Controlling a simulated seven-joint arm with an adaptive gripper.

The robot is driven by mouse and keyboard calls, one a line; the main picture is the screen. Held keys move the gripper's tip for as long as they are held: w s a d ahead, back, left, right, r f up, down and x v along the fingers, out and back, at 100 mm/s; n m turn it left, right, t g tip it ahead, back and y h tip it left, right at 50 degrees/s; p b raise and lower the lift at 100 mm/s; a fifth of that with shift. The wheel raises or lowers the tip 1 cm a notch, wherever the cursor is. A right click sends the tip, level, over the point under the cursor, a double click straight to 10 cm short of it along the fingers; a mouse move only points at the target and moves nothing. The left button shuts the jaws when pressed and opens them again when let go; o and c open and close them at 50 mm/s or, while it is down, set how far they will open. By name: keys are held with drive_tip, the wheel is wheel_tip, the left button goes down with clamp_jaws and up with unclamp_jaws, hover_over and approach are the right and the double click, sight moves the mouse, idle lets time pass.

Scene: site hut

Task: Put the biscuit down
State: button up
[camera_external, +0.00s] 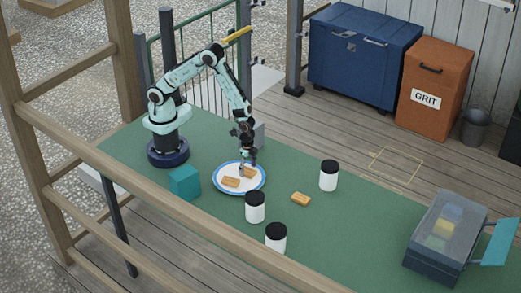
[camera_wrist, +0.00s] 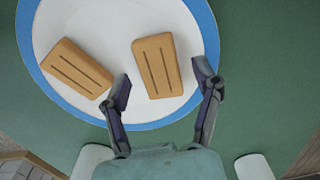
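My gripper (camera_external: 247,167) is open and points down over the blue-rimmed white plate (camera_external: 218,188). In the wrist view its fingers (camera_wrist: 161,82) stand apart on either side of one biscuit (camera_wrist: 157,65), with a visible gap at each side. That biscuit, light brown with two grooves, appears to lie on the plate; I cannot tell the fingertips' exact height above it. A second biscuit (camera_wrist: 77,68) lies on the plate to its left; it also shows in the external view (camera_external: 230,182). A third biscuit (camera_external: 301,199) lies on the green tabletop, right of the plate.
Three white jars with black lids stand on the table: one (camera_external: 328,178) behind the loose biscuit, two (camera_external: 255,209) (camera_external: 276,239) in front. A teal cube (camera_external: 185,183) is left of the plate. Green tabletop is clear before the toolbox.

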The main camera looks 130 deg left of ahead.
sight(248, 171)
drive_tip(key=shift+r, duration=0.1)
wheel_tip(248, 171, up, 12)
drive_tip(key=s+d+r, duration=0.3)
drive_tip(key=s+r, duration=0.2)
drive_tip(key=s, duration=0.5)
drive_tip(key=s+d+r+n, duration=0.1)
drive_tip(key=s+d+r, duration=0.3)
drive_tip(key=s, duration=0.6)
wheel_tip(248, 171, up, 2)
drive_tip(key=shift+d+r+y, duration=0.1)
drive_tip(key=shift+d+y, duration=0.05)
drive_tip(key=shift+y, duration=0.25)
